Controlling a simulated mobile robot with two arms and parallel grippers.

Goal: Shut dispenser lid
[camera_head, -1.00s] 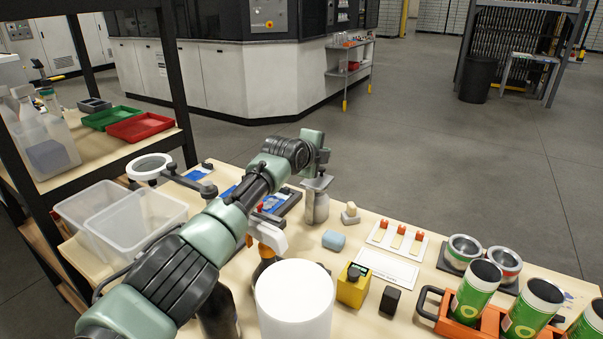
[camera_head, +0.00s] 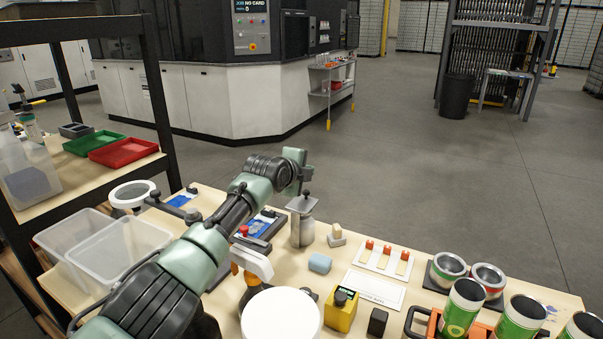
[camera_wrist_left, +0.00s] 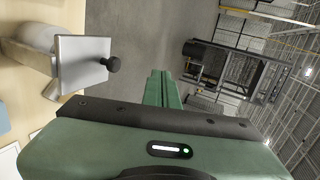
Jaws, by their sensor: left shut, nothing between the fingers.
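The dispenser (camera_head: 302,230) is a grey metal canister standing on the table in the head view. Its square metal lid (camera_head: 302,204) with a dark knob (camera_head: 306,194) lies across the top. In the left wrist view, the lid (camera_wrist_left: 80,62) and its black knob (camera_wrist_left: 113,64) show at the left, beside the fingers. I see no clear gap under the lid, but part of the rim is hidden. My left gripper (camera_head: 304,170) is shut and empty, just above the knob and apart from it. Its green fingers (camera_wrist_left: 165,88) are together. My right gripper is out of view.
A blue block (camera_head: 320,263), a yellow box (camera_head: 341,309) and a white cylinder (camera_head: 281,314) stand nearer. A tablet-like device (camera_head: 255,224) is left of the dispenser. Green cans (camera_head: 463,307) stand at the right.

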